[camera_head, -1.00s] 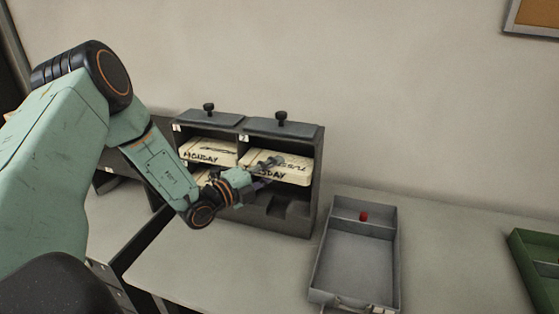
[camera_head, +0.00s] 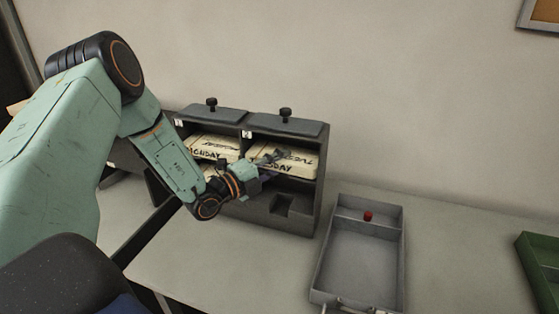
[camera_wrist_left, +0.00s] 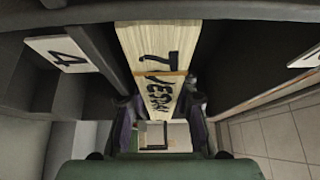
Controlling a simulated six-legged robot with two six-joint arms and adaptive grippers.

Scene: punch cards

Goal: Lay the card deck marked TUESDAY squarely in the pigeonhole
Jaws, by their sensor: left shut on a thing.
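The cream deck marked TUESDAY (camera_head: 302,163) lies in the upper right pigeonhole of the dark cabinet (camera_head: 312,205), its front end at the opening. My left gripper (camera_head: 270,161) is shut on its front end, coming from the left front. In the left wrist view the deck (camera_wrist_left: 158,42) runs away from me between dark walls, and the gripper (camera_wrist_left: 160,106) has a finger on each side of it. How squarely its far end lies is hidden. A deck marked MONDAY (camera_head: 213,144) lies in the upper left pigeonhole. My right gripper is out of view.
A grey open tray (camera_head: 399,255) with a small red thing (camera_head: 367,216) stands right of the cabinet. A green tray (camera_head: 535,262) is at the right edge. A number 4 label (camera_wrist_left: 62,54) is on the cabinet. Bare table lies between the trays.

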